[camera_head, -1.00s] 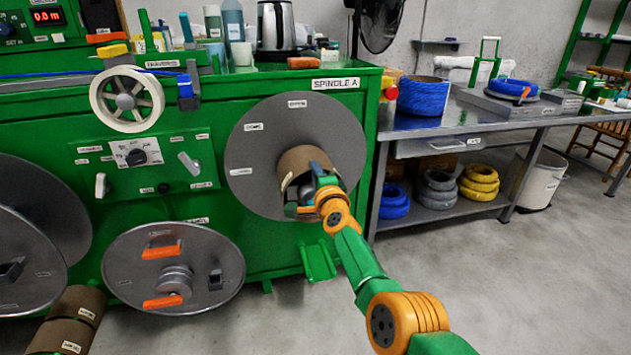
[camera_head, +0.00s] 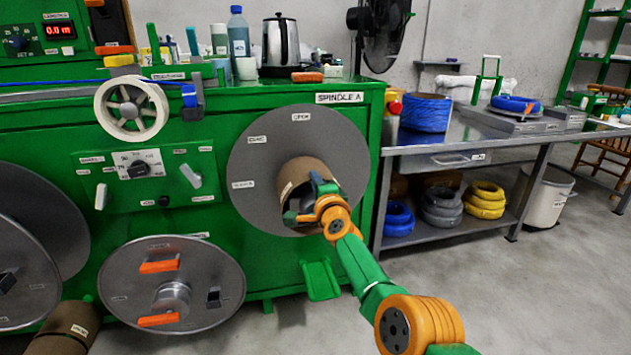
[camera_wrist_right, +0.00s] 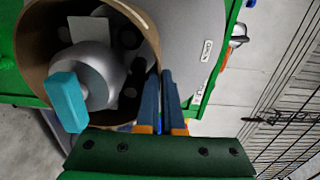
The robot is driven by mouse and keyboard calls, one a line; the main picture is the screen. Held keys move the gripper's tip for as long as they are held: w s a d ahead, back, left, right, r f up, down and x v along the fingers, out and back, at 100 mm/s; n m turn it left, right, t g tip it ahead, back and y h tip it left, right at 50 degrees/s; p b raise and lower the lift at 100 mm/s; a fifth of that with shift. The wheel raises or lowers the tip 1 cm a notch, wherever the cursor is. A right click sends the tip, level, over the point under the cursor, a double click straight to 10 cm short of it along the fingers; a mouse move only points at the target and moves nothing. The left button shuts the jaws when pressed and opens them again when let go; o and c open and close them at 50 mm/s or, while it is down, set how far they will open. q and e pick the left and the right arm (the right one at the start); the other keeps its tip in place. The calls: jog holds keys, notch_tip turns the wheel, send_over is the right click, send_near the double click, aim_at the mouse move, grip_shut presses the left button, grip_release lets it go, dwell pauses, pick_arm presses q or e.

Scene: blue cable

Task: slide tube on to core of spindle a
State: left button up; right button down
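The brown cardboard tube (camera_head: 300,172) is at the middle of the large grey disc of spindle A (camera_head: 262,143), with its open end facing me. In the right wrist view the tube (camera_wrist_right: 36,60) surrounds the grey metal core (camera_wrist_right: 100,72), and a teal piece (camera_wrist_right: 68,100) sticks out at the core's front. My right gripper (camera_head: 314,192) is at the tube's right rim. Its two blue fingers (camera_wrist_right: 166,95) are close together, with the tube's wall seemingly pinched between them. How far the tube reaches toward the disc is hard to tell. My left gripper is not in view.
A lower disc with orange handles (camera_head: 170,293) is at the lower left of spindle A. Another brown tube (camera_head: 68,328) lies near the floor at far left. A metal bench (camera_head: 470,150) with cable coils stands right. The floor (camera_head: 560,290) ahead is clear.

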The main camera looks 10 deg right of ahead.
jog(key=shift+f+b, duration=0.55)
dwell(0.4)
jog(key=shift+c, duration=2.3)
grip_release()
jog(key=shift+o, duration=0.3)
jog(key=shift+s+r, duration=0.1)
jog(key=shift+s, duration=0.05)
jog(key=shift+f, duration=0.25)
jog(key=shift+c, duration=0.5)
jog(key=shift+s+p, duration=0.2)
jog(key=shift+p, duration=0.55)
jog(key=shift+f+p, duration=0.25)
jog(key=shift+p, duration=0.35)
jog(key=shift+c, duration=0.5)
jog(key=shift+s+p, duration=0.3)
jog(key=shift+p, duration=0.35)
